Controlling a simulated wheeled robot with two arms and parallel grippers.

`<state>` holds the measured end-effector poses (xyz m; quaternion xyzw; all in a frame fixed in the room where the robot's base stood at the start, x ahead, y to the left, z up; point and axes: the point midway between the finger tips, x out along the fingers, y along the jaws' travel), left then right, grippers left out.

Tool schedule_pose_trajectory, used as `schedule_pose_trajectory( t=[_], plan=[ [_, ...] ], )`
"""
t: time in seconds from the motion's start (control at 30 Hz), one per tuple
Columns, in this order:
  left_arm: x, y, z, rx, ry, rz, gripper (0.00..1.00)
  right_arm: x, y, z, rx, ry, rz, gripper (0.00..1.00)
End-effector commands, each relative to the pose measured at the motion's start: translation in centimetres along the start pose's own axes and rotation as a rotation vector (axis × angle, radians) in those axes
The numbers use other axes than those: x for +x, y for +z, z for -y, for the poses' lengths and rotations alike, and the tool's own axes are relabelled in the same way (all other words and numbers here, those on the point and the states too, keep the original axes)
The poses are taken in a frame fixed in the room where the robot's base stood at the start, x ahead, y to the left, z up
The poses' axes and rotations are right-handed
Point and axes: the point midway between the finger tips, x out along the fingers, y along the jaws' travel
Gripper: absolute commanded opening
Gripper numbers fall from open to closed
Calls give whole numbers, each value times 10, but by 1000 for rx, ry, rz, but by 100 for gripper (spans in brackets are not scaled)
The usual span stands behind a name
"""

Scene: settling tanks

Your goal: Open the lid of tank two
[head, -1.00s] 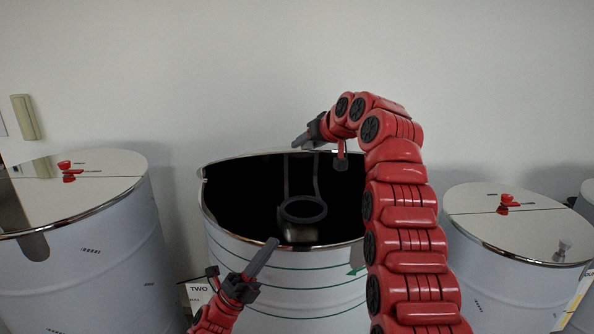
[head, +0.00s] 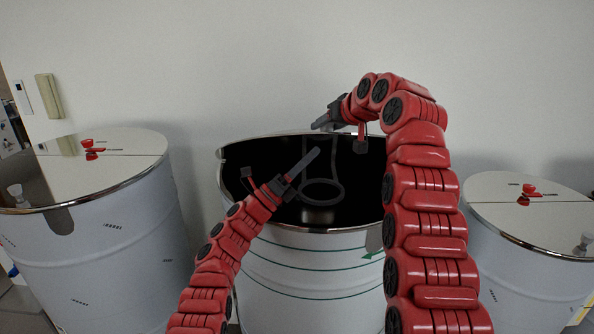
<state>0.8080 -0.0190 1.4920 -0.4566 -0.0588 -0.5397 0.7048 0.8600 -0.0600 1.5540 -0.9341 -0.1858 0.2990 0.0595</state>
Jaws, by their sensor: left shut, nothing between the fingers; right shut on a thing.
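Tank two (head: 300,262) is the middle grey drum with green lines and a green arrow around its side. Its top shows a black interior (head: 260,170) within a bright rim, with a dark ring-shaped fitting inside. No lid shows lying across it. My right gripper (head: 322,123) is shut at the far rim of tank two. What it holds is too dark and small to make out. My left gripper (head: 312,156) is shut and empty, and shows over the tank's opening, pointing up and right. The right arm hides the tank's right side.
A drum with a shiny split lid and red handle (head: 91,148) stands at the left. A similar drum (head: 530,275) with a red-handled lid (head: 545,208) stands at the right. A plain wall (head: 270,60) is close behind, with a switch plate (head: 48,95).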

Motion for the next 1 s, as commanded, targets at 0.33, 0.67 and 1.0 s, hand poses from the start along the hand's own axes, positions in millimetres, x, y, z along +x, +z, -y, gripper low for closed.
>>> schedule_pose_trajectory(
  t=[0.33,0.67,1.0],
  plan=[
    [20,-1,-1,-2,1,-1,0,0,0,0,0,0,0,0],
    [20,-1,-1,-3,2,0,0,0,0,0,0,1,1,0],
    [32,15,0,-1,5,5,0,1,2,0,0,-1,5,0]
  ],
)
